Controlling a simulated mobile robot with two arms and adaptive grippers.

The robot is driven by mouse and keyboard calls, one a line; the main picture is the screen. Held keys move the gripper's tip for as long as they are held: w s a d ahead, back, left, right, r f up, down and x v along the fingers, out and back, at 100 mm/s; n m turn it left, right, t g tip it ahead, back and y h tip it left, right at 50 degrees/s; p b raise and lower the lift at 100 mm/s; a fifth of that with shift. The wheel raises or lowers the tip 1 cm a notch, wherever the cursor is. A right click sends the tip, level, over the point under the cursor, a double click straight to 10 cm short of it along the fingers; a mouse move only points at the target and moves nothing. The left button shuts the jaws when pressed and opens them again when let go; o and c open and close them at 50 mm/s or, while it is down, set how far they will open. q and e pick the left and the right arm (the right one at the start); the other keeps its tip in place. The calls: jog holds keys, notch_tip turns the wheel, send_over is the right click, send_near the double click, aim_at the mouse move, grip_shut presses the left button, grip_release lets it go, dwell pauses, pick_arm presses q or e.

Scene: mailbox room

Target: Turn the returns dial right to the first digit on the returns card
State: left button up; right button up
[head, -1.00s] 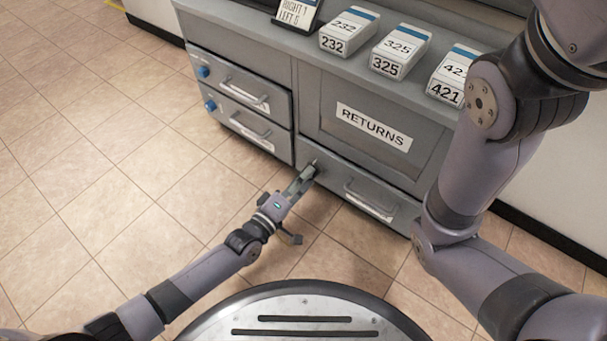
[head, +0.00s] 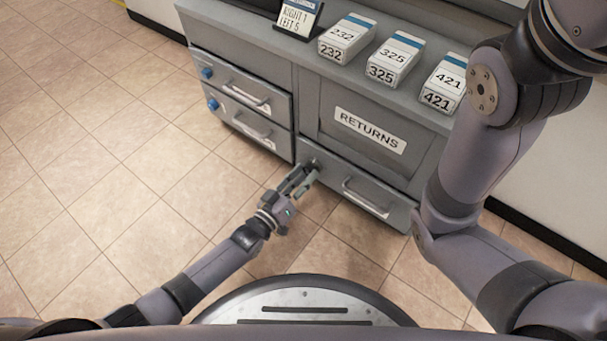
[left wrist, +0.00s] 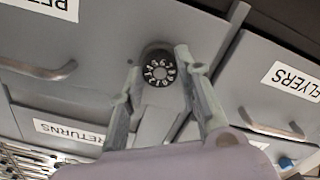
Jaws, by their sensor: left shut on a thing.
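The returns dial (left wrist: 158,72) is a small black knob with white digits on the grey front of the returns drawer (head: 345,186). In the left wrist view it sits between the two fingertips of my left gripper (left wrist: 158,66), which is shut on it. In the head view my left gripper (head: 306,178) reaches the drawer's upper left corner and mostly hides the dial. The digit at the dial's mark cannot be told. The returns card (head: 298,18) stands on the cabinet top and reads RIGHT 1, LEFT 5. My right gripper is out of view.
A RETURNS panel (head: 370,130) is above the drawer. Two drawers with blue knobs (head: 212,104) are at left. Boxes marked 232 (head: 347,37), 325 (head: 395,58) and 421 (head: 444,84) stand on top. The tiled floor at left is clear.

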pick_arm(q)
jog(key=shift+f, duration=0.1)
dwell(0.3)
jog(key=o, duration=1.1)
jog(key=shift+o, duration=0.2)
jog(key=v, duration=1.2)
